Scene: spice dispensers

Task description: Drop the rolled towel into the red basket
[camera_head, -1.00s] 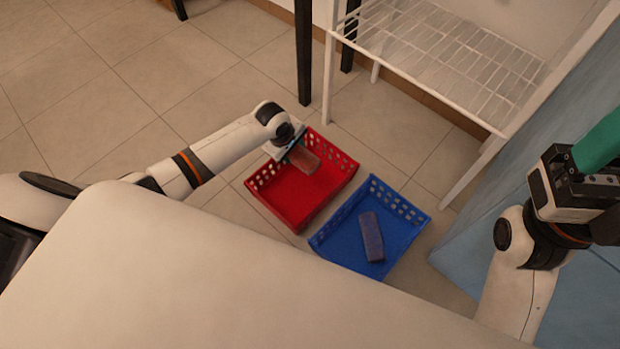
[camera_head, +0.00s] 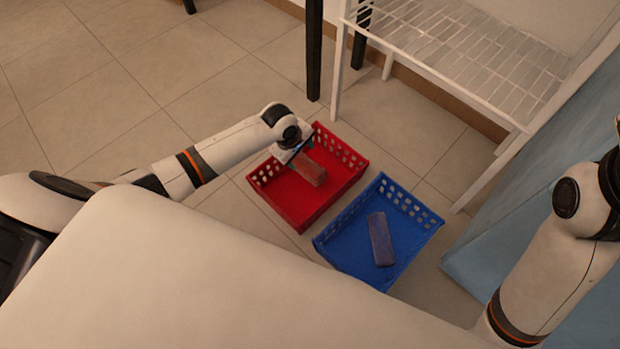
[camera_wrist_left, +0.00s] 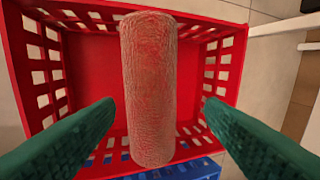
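The rolled towel (camera_head: 308,169) is reddish-brown and lies over the inside of the red basket (camera_head: 290,212), just below my left gripper (camera_head: 297,150). In the left wrist view the rolled towel (camera_wrist_left: 149,90) is upright in the picture, between the two green fingers of the left gripper (camera_wrist_left: 158,108). A gap shows on each side of it, so the gripper is open and not holding it. The towel overlaps the rims of the red basket (camera_wrist_left: 232,75) in that view; whether it touches the basket floor I cannot tell. My right gripper is almost wholly outside the head view.
A blue basket (camera_head: 345,262) stands right of the red one, with a bluish-purple roll (camera_head: 380,240) in it. A white wire rack (camera_head: 450,60) stands behind, with a dark post (camera_head: 314,50) beside it. Tiled floor (camera_head: 130,110) is clear at left.

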